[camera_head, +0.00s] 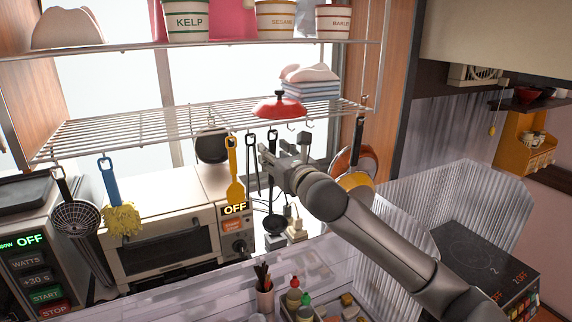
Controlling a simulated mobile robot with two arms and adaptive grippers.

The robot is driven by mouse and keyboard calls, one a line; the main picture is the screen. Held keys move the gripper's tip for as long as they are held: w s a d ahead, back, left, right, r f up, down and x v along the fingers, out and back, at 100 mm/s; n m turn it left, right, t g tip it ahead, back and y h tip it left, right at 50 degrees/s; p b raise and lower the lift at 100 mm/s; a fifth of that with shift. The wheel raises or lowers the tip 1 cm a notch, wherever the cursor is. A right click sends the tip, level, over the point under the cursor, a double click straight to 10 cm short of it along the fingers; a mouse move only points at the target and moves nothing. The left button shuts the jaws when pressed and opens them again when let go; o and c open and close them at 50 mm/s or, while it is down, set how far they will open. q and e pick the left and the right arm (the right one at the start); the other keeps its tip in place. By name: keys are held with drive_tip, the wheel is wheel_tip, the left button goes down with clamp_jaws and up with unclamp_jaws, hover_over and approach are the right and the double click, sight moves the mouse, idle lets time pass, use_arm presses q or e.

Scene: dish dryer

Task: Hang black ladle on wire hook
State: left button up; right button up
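My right gripper (277,158) is in front of the wire shelf's front edge, its fingers pointing left. A black ladle (273,224) shows below and left of it, with a round dark bowl. Its thin dark handle runs up behind or beside the fingers, and I cannot tell whether they touch it. The fingers overlap in this view, so their opening is unclear. Wire hooks (307,125) line the shelf's front edge, right of the gripper. My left gripper is not in view.
The wire shelf (130,135) holds a red lid (278,107) and stacked cloths (309,88). A yellow spatula (235,185), a skimmer (76,219), a yellow brush (122,219) and pans (354,180) hang from it. A toaster oven (165,250) stands below.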

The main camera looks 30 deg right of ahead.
drive_tip(key=s, duration=1.1)
drive_tip(key=shift+a, duration=0.35)
